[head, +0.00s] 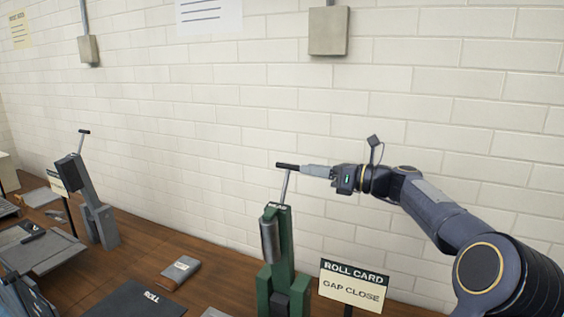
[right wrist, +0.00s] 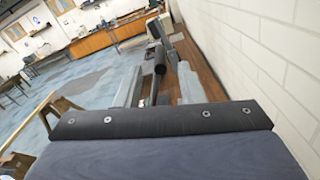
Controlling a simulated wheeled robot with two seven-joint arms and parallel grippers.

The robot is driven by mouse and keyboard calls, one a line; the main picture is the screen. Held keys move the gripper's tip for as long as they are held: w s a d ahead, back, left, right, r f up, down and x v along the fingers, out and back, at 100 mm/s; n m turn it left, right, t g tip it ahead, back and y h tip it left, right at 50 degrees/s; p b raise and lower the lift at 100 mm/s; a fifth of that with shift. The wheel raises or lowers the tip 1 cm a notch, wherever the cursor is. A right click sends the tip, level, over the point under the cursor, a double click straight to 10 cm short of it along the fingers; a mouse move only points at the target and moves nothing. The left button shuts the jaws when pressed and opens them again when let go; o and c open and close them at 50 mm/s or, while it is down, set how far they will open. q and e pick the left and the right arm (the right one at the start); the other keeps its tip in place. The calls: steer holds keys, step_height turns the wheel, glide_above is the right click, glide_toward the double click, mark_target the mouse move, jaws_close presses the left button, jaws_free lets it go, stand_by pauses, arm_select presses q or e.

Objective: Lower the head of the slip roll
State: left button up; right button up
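The green slip roll (head: 283,262) stands on the bench in the lower middle of the head view. A thin lever rises from its top and ends in a black crossbar handle (head: 285,166). My right gripper (head: 304,168) is level with the handle, its fingertips at the handle's right end. In the right wrist view the two grey fingers (right wrist: 160,88) stand apart, with a dark bar between them. I see gaps beside the bar, but contact is hard to judge. A dark cylinder (head: 270,238) sits on the slip roll's front. My left gripper is out of view.
A card reading "ROLL CARD / GAP CLOSE" (head: 352,286) stands just right of the slip roll. A grey machine (head: 92,200) with its own lever stands at left. A small box (head: 181,271) and a dark mat (head: 133,300) lie on the bench. A brick wall (head: 200,130) is behind.

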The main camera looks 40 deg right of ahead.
mark_target(291, 166)
steer(key=p+x, duration=0.1)
steer(key=x, duration=0.5)
steer(key=shift+w+a+p, duration=0.15)
steer(key=shift+w+p, duration=0.05)
steer(key=shift+p, duration=0.2)
steer(key=shift+w+a, duration=0.2)
steer(key=shift+w, duration=0.3)
jaws_close()
